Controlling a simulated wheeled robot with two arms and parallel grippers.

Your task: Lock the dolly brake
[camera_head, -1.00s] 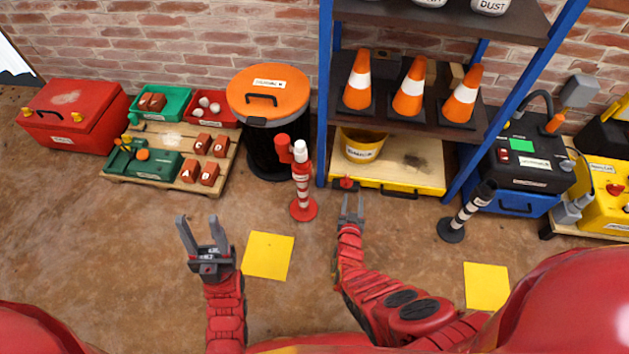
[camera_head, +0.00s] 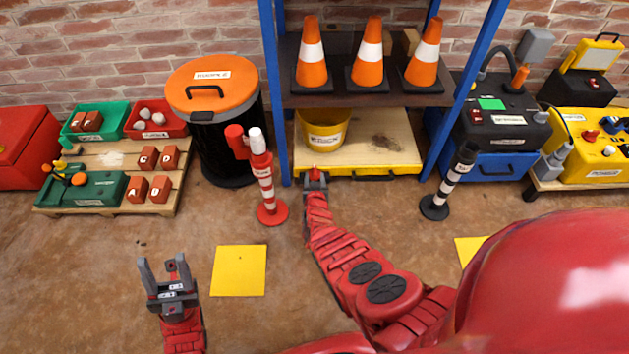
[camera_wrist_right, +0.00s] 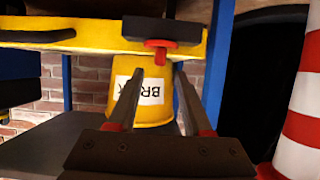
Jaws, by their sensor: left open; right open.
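The yellow-edged dolly with a wooden deck (camera_head: 385,155) stands at the bottom of the blue shelf. A small red brake part (camera_head: 314,172) is at its front left edge. My right gripper (camera_head: 315,184) is open right at the brake part. In its wrist view the fingertips (camera_wrist_right: 158,70) are spread just short of the red part; contact cannot be told. My left gripper (camera_head: 164,264) is open and empty above the floor at lower left.
A red-and-white post (camera_head: 265,188) stands just left of my right gripper. A yellow bucket (camera_head: 324,132) sits on the dolly. A black-and-white post (camera_head: 448,185) stands to the right. A yellow floor square (camera_head: 239,271) lies on open floor.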

